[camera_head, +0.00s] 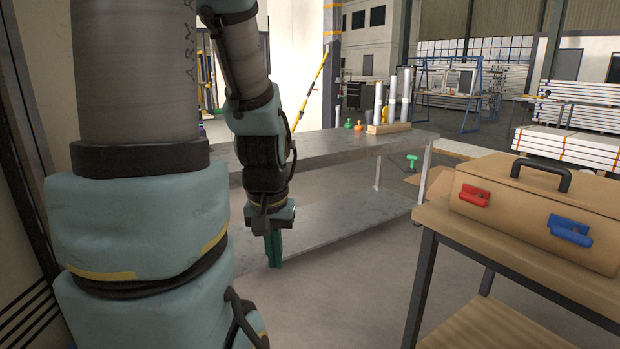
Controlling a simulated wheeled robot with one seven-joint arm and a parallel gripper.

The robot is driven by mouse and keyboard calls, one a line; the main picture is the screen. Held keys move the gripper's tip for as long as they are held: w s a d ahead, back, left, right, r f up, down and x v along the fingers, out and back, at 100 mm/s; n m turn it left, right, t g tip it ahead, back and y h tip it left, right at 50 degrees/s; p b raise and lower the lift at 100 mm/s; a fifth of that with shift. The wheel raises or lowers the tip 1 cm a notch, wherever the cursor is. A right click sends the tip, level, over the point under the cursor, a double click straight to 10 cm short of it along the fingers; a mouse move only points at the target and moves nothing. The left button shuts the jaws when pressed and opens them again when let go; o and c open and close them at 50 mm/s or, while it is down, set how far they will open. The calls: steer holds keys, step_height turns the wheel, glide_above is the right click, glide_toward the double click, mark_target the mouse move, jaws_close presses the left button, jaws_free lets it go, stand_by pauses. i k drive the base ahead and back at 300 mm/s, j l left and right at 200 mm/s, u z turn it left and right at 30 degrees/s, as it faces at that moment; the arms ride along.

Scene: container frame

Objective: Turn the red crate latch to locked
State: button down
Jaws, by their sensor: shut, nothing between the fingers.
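The red crate latch (473,195) is on the front left of a tan crate (520,236), which has a dark carry handle on its lid. The red latch lies nearly level, tilted slightly down to the right; I cannot tell from this view whether it is locked. A blue latch (570,230) sits to its right on the same face. My gripper (274,250) is shut and empty, pointing down beside the grey metal bench, well to the left of the crate and apart from it.
The crate stands on a wooden-topped table (520,262) with dark legs. A grey metal bench (330,150) holds a wooden block with several tubes (390,110) and small green and orange items. Open floor (350,300) lies between my gripper and the table.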

mark_target(477, 196)
steer(key=i+l+u, duration=0.1)
steer(key=l+u, duration=1)
steer(key=l, duration=0.15)
steer(key=i, duration=0.05)
